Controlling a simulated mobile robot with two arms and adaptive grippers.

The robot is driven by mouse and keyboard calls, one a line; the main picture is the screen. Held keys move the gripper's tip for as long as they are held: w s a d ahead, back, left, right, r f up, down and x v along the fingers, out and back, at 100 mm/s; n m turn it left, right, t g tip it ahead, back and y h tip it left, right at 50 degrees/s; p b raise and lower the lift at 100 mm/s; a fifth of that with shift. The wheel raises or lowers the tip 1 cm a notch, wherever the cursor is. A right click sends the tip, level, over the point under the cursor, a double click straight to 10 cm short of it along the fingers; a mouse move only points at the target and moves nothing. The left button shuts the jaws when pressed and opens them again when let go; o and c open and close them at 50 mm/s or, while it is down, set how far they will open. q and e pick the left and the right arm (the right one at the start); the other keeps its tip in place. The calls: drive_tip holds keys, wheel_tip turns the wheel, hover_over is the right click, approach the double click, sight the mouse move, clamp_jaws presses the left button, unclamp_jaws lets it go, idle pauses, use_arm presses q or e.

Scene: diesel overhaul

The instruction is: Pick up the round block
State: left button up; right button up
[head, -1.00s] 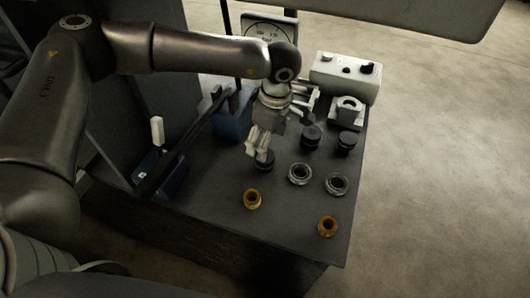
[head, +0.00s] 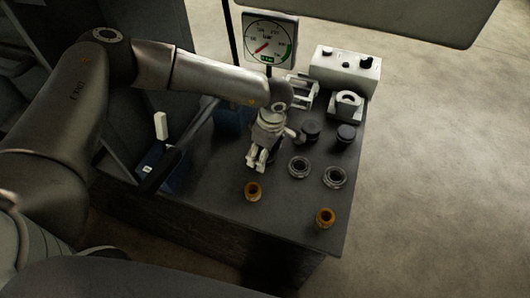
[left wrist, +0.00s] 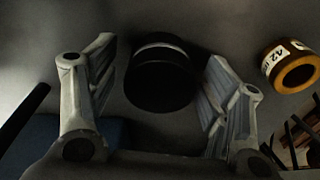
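A black round block (left wrist: 162,75) with a pale band lies between the two fingers of my left gripper (left wrist: 160,62) in the left wrist view. The fingers are spread, with a gap on both sides of the block. In the head view my left gripper (head: 258,160) points down over the bench and hides this block. Two similar black round blocks stand to its right, one nearer (head: 310,130) and one farther right (head: 346,134). My right gripper is not in view.
Two silver rings (head: 300,166) and two amber rings (head: 253,190) sit nearby on the dark bench (head: 225,205). One labelled amber ring (left wrist: 292,66) lies right of the fingers. A gauge (head: 270,42), white control box (head: 345,69) and bearing stand (head: 347,103) are behind.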

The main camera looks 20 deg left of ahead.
use_arm(q)
drive_tip(key=c, duration=0.7)
drive_tip(key=shift+w+r, duration=0.1)
drive_tip(key=shift+c, duration=1)
